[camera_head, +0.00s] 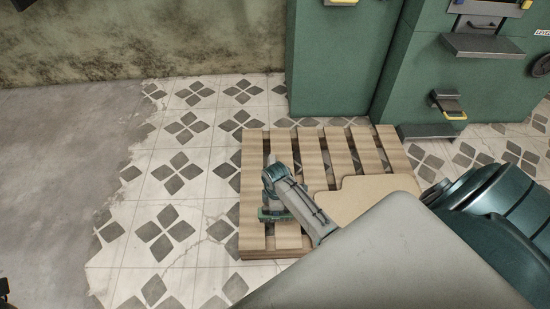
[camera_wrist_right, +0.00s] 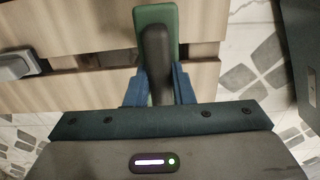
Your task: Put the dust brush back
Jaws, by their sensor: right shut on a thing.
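In the right wrist view, my right gripper (camera_wrist_right: 158,82) is shut on the dust brush (camera_wrist_right: 157,16), with its blue fingers on either side of the dark handle. The brush has a green block with the dark handle along it. Wooden pallet slats show behind the brush; I cannot tell whether it touches them. In the head view, my right arm reaches over the left part of the pallet (camera_head: 359,150). The brush cannot be clearly made out there.
A tan curved board (camera_head: 368,188) lies on the pallet, partly covered by my arm. A green machine (camera_head: 330,60) stands behind it, with a small tray (camera_head: 447,104) jutting out. Patterned tile floor (camera_head: 165,215) is clear left of the pallet. A grey object (camera_wrist_right: 16,65) shows in the wrist view.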

